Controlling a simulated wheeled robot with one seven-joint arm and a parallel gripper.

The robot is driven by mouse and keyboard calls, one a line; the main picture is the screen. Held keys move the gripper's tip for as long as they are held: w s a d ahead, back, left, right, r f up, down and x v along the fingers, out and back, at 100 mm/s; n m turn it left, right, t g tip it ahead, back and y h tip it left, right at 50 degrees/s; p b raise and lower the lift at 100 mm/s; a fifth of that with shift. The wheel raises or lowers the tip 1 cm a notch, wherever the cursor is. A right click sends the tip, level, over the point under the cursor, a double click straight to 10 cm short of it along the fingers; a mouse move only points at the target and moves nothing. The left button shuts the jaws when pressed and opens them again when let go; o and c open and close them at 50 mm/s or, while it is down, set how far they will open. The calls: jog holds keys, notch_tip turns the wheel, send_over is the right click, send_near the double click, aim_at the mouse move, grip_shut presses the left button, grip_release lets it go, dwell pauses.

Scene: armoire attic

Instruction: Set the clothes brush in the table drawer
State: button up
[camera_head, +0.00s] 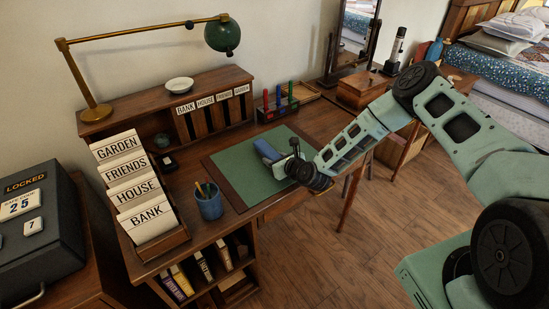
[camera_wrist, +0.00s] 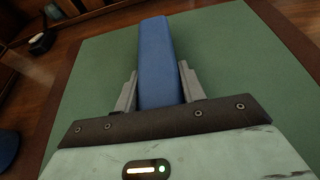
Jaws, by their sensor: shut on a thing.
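My gripper (camera_wrist: 158,88) is shut on a long, plain blue block (camera_wrist: 157,55), one finger on each side. The block also shows in the head view (camera_head: 266,151), over the green desk mat (camera_head: 228,168). No bristles show, so I cannot tell whether it is the clothes brush. I cannot tell whether it touches the mat. In the head view my gripper (camera_head: 287,161) reaches in from the right, low over the mat's right part. The wooden desk (camera_head: 325,118) stands under it. No open drawer is clearly visible.
A pen cup (camera_head: 209,203) and a labelled letter sorter (camera_head: 155,243) stand left of the mat. A rack with coloured upright pieces (camera_head: 278,105) stands behind it. A green lamp (camera_head: 222,35) overhangs the desk's back. The floor (camera_head: 330,258) in front is clear.

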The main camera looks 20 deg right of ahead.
jog(key=shift+f+b, duration=0.2)
jog(key=shift+b, duration=0.1)
jog(key=o, duration=1)
jog(key=shift+o, duration=0.2)
jog(key=shift+r, duration=0.1)
jog(key=shift+r, duration=0.1)
